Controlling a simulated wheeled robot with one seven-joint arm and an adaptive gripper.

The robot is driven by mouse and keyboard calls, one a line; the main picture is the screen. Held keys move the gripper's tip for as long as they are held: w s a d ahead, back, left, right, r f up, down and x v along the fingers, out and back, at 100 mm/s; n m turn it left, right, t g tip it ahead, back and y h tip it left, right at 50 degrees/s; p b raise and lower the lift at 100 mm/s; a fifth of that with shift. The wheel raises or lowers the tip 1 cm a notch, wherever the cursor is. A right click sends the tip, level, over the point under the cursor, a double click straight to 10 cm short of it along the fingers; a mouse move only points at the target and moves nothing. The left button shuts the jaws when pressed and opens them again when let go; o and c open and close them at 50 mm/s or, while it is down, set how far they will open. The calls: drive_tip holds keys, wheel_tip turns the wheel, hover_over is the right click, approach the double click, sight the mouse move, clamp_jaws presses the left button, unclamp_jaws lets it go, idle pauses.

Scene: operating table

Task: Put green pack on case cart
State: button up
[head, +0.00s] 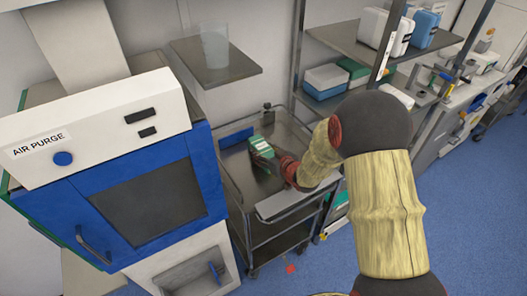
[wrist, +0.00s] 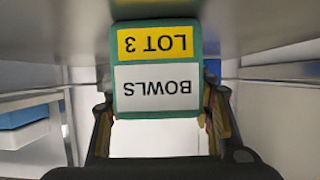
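In the wrist view the pack (wrist: 157,68) shows upside-down labels reading "LOT 3" and "BOWLS". My gripper (head: 271,158) reaches in from the right. In the wrist view its fingers (wrist: 160,112) lie close against both sides of the pack, and it looks shut on it. The pack's far end meets or comes very near a grey surface; I cannot tell whether it touches.
A blue cabinet marked "AIR PURGE" (head: 145,200) stands left of the cart. A wall shelf (head: 235,68) with a clear container (head: 215,45) hangs behind. A rack (head: 345,42) with boxes stands at the back right. Much of the cart top is bare.

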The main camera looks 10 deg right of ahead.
drive_tip(key=shift+o, duration=1)
